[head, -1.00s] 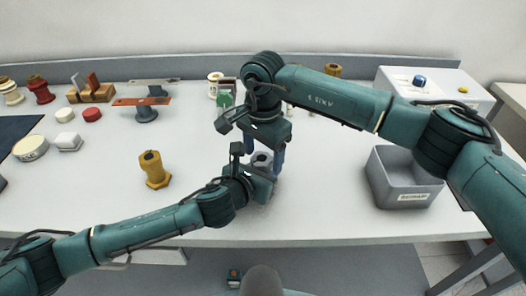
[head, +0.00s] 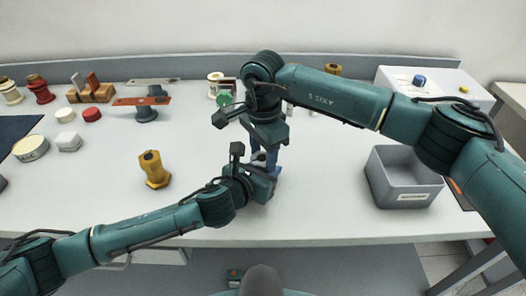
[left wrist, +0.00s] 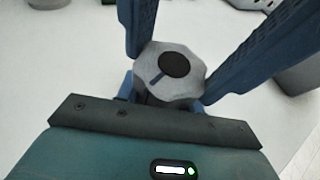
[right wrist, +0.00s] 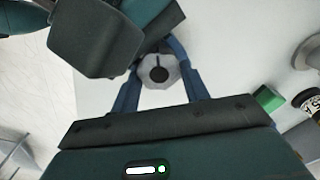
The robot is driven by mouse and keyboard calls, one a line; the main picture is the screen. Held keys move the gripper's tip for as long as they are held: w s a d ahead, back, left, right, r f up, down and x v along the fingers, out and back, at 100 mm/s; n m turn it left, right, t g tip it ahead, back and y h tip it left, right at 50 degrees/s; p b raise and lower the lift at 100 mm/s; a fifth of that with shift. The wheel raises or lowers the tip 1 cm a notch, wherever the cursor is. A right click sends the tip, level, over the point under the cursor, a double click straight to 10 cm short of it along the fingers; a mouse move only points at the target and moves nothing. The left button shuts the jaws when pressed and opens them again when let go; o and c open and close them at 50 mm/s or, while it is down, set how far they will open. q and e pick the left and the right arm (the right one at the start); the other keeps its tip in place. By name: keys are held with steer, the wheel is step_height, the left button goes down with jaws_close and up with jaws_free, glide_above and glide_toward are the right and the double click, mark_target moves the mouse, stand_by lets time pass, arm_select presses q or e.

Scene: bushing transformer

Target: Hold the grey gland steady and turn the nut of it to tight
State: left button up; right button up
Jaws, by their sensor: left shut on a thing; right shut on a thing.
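The grey gland is mostly hidden behind my grippers in the head view. Its faceted grey nut (left wrist: 170,72), with a dark round opening and a dark mark on top, shows in the left wrist view. The nut also shows from above in the right wrist view (right wrist: 157,72). My left gripper (head: 262,178) comes in low from the left and is shut on the gland's body below the nut. My right gripper (head: 265,160) points down from above, its blue fingers shut on the nut from either side. The gland's lower part is hidden.
A yellow gland-like part (head: 154,170) stands on the table at left. A grey labelled bin (head: 405,196) stands close on the right. Coloured parts and holders line the back left, and a white box (head: 432,84) stands at the back right. The table's front middle is clear.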

mark_target(263, 157)
steer(key=shift+m, duration=0.3)
steer(key=o, duration=1)
steer(key=shift+r, duration=4.05)
